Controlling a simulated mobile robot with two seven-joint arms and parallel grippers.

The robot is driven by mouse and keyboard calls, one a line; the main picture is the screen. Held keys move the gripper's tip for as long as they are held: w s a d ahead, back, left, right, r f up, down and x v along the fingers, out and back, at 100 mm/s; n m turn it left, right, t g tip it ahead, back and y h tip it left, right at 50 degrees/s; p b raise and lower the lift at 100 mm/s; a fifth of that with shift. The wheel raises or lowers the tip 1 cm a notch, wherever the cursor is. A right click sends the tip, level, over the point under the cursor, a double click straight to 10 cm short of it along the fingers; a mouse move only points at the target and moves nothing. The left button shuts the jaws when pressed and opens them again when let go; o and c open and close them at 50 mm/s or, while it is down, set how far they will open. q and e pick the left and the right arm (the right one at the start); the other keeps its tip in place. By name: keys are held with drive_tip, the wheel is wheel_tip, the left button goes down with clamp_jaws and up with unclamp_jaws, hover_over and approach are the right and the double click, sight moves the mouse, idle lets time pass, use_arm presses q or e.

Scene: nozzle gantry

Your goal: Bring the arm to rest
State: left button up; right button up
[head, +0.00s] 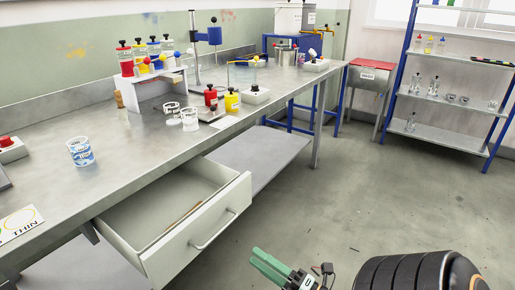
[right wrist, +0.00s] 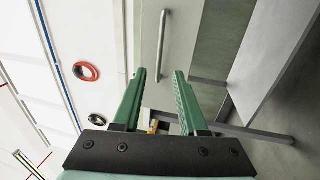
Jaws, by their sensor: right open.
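My right gripper (head: 270,266) shows at the bottom of the head view, with green fingers, low in front of the bench and right of the open drawer (head: 205,235). In the right wrist view the two green fingers (right wrist: 160,74) are spread apart with nothing held between them. Beyond the fingertips is a pale panel with a bar handle (right wrist: 163,45), apart from the fingers; it looks like the drawer front. My dark arm link shows at the bottom right of the head view. My left gripper is not in view.
The drawer juts out, with a thin brown item inside. A blue-framed shelf (head: 440,100) stands right.

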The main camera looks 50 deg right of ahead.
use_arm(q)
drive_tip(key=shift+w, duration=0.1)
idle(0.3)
use_arm(e)
drive_tip(key=w+a+f+m+g+y, duration=0.1)
drive_tip(key=a+f+m+g, duration=0.3)
drive_tip(key=a+m, duration=0.55)
drive_tip(key=w+a+f+m+g+y, duration=0.15)
drive_tip(key=a+f+m+g, duration=0.35)
drive_tip(key=a, duration=0.7)
use_arm(q)
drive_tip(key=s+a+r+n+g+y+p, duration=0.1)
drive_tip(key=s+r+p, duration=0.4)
drive_tip(key=p, duration=1.5)
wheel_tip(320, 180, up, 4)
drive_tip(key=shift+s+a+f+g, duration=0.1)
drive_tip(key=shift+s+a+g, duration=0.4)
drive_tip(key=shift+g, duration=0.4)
use_arm(e)
drive_tip(key=s+d+r+m+g+h, duration=0.1)
drive_tip(key=s+d+r+m, duration=0.1)
drive_tip(key=s+r, duration=0.3)
wheel_tip(320, 180, up, 5)
drive_tip(key=shift+s+d+f+g, duration=0.2)
drive_tip(key=shift+s+g, duration=0.15)
drive_tip(key=shift+g, duration=0.05)
